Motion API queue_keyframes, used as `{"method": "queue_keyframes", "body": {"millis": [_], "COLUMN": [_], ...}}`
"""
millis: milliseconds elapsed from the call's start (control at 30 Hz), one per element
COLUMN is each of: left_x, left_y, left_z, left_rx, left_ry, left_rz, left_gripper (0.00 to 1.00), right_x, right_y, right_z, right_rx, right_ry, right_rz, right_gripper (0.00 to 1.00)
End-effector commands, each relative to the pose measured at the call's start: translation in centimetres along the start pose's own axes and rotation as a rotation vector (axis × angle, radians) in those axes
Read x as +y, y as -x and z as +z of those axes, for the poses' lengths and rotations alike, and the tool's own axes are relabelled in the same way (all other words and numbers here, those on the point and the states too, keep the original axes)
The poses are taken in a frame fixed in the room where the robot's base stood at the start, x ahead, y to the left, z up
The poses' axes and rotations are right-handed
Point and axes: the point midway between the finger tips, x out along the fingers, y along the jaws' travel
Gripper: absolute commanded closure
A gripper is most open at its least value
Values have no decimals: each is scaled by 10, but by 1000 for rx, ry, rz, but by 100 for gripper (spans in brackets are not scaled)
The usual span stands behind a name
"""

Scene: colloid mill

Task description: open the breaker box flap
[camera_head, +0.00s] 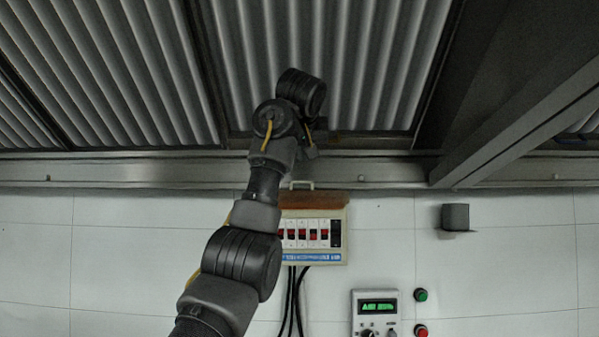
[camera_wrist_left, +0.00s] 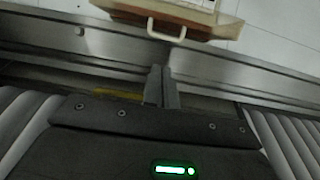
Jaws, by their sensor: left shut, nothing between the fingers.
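The breaker box (camera_head: 341,243) is on the white wall in the head view, partly hidden behind my left arm. Its row of switches shows uncovered. The brown flap (camera_head: 322,201) stands out from the box's upper edge, swung away from the switches, with a pale handle (camera_head: 302,184) at its edge. In the left wrist view the flap (camera_wrist_left: 200,30) and its handle (camera_wrist_left: 167,37) are at the top. My left gripper (camera_head: 310,152) is beyond the flap's handle edge; its fingers (camera_wrist_left: 161,72) are together and empty, apart from the handle. My right gripper is not in view.
A control panel with a green display (camera_head: 377,307) and green (camera_head: 421,295) and red (camera_head: 421,331) buttons are below right of the box. A grey block (camera_head: 455,217) sticks out at right. A metal rail (camera_head: 380,172) and dark beam (camera_head: 520,125) are near my arm.

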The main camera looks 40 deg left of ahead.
Motion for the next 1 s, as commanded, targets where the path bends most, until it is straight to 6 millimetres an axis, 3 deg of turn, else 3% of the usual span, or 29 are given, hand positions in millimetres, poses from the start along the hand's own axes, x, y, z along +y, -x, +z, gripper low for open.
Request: {"method": "queue_keyframes", "body": {"millis": [267,700,1000], "left_x": [1,-1,0], "left_y": [-10,-80,-99], "left_z": [-1,-3,0], "left_rx": [-6,-6,-4], "left_ry": [-10,-11,-10], "left_rz": [-2,-3,-1], "left_gripper": [100,100,100], "right_x": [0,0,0], "right_y": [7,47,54], "right_z": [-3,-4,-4], "right_rx": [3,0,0], "right_ry": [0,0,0], "right_rz": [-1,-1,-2], "right_gripper": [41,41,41]}}
